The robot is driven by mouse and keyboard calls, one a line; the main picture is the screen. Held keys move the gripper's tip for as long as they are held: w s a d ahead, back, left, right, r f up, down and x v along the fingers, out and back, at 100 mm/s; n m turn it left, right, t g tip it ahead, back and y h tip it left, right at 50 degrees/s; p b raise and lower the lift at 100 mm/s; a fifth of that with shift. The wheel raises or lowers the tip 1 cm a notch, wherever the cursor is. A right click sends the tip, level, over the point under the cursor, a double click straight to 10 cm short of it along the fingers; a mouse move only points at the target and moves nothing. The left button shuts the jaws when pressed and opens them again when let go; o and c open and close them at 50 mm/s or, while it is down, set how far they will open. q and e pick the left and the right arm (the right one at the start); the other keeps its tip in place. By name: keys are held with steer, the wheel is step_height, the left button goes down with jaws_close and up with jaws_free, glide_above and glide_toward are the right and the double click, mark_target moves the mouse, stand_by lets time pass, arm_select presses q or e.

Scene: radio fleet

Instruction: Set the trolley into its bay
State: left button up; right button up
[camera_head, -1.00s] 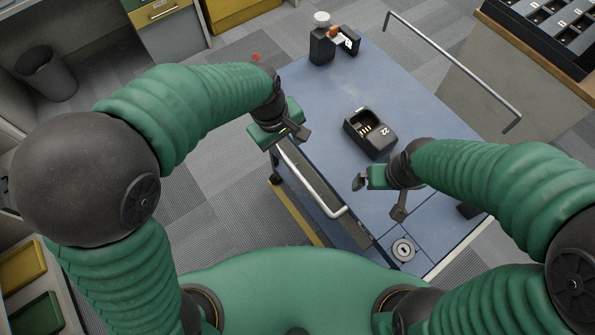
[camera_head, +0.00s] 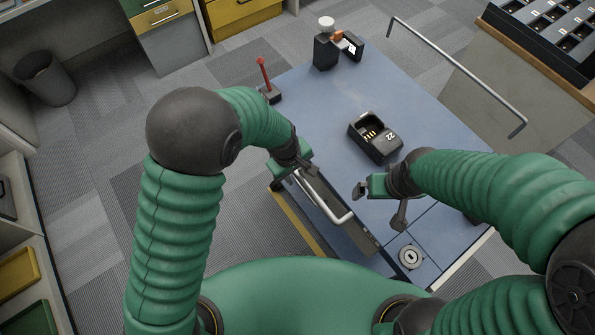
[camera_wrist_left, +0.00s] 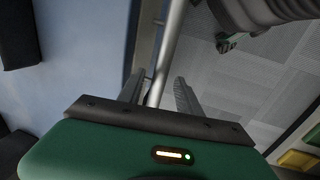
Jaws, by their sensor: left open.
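The trolley has a blue top (camera_head: 310,115) and stands in front of me. Its pale tubular handle (camera_head: 335,215) runs along its near left edge, and another tubular rail (camera_head: 460,70) shows at its far right. My left gripper (camera_head: 305,172) is open at the upper end of the near handle. In the left wrist view the handle bar (camera_wrist_left: 166,60) passes between its two spread fingers (camera_wrist_left: 158,92), with gaps on both sides. My right gripper (camera_head: 380,206) is open and empty over the trolley's near part. I cannot tell which area is the bay.
On the trolley are a black charger marked 22 (camera_head: 375,137), a black device with a white knob (camera_head: 326,48), a red-stemmed item (camera_head: 269,85) and a round disc (camera_head: 411,257). A bin (camera_head: 45,78) and drawers are at left. A rack (camera_head: 550,35) is at upper right. Carpet left is clear.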

arm_select(q)
steer(key=shift+a, duration=0.1)
steer(key=c, duration=0.4)
steer(key=shift+d, duration=0.3)
jaws_close()
steer(key=shift+s+a+f, duration=0.1)
steer(key=shift+s, duration=0.1)
stand_by(0.3)
